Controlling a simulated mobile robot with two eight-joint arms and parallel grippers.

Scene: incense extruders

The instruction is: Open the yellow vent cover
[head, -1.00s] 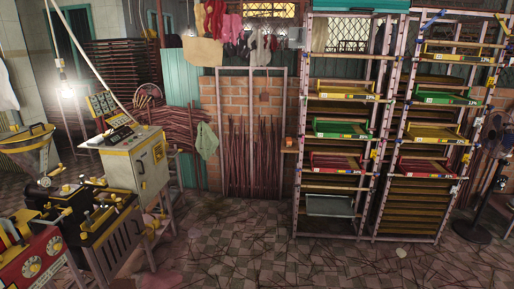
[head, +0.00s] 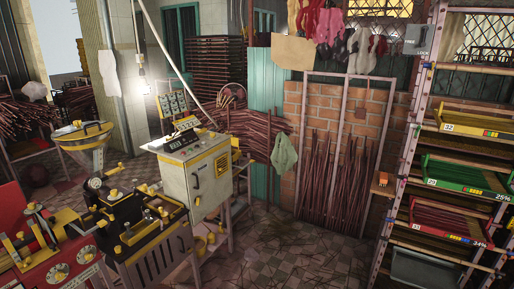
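A yellow slatted panel (head: 222,164), which looks like the vent cover, sits on the right-hand face of a grey control cabinet (head: 178,184) left of the middle of the head view. It looks flush with the cabinet face. The cabinet also has a door with a dark handle, and a sloped top panel with controls. Neither of my grippers is in view.
Extruder machines with yellow knobs (head: 60,272) stand at the lower left, next to the cabinet. A shelving rack with coloured trays (head: 462,176) is at the right. Bundles of sticks lean on the brick wall behind. The tiled floor (head: 285,245) right of the cabinet is free.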

